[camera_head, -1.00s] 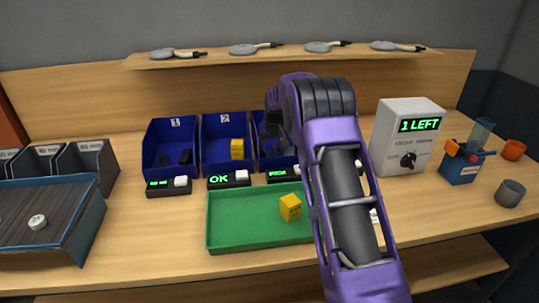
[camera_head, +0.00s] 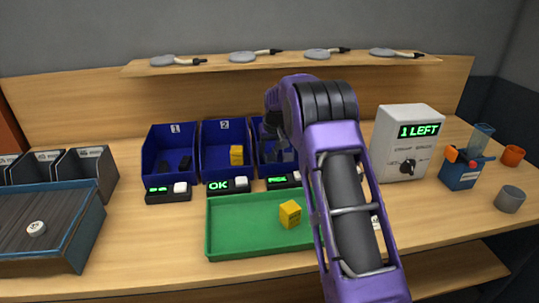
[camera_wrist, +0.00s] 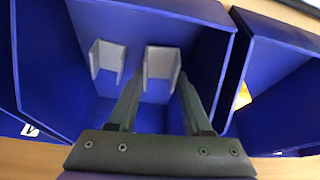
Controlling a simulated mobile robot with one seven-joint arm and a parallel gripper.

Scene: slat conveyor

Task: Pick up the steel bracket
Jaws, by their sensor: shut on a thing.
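Two grey U-shaped steel brackets are in the third blue bin (camera_wrist: 85,110) in the wrist view. One bracket (camera_wrist: 161,63) is between the fingertips of my gripper (camera_wrist: 160,78), which is shut on it. The other bracket (camera_wrist: 107,57) is beside it to the left, apart from the fingers. In the head view my gripper (camera_head: 273,128) reaches down into the third bin, right of bin 2. My arm hides much of that bin, and the held bracket is hard to make out there.
Bin 1 (camera_head: 148,150) holds dark parts and bin 2 (camera_head: 205,150) a yellow box. A green tray (camera_head: 208,235) with a yellow box (camera_head: 290,214) lies in front. A grey device (camera_head: 405,140) reading "1 LEFT" stands right. The bin's walls surround my gripper closely.

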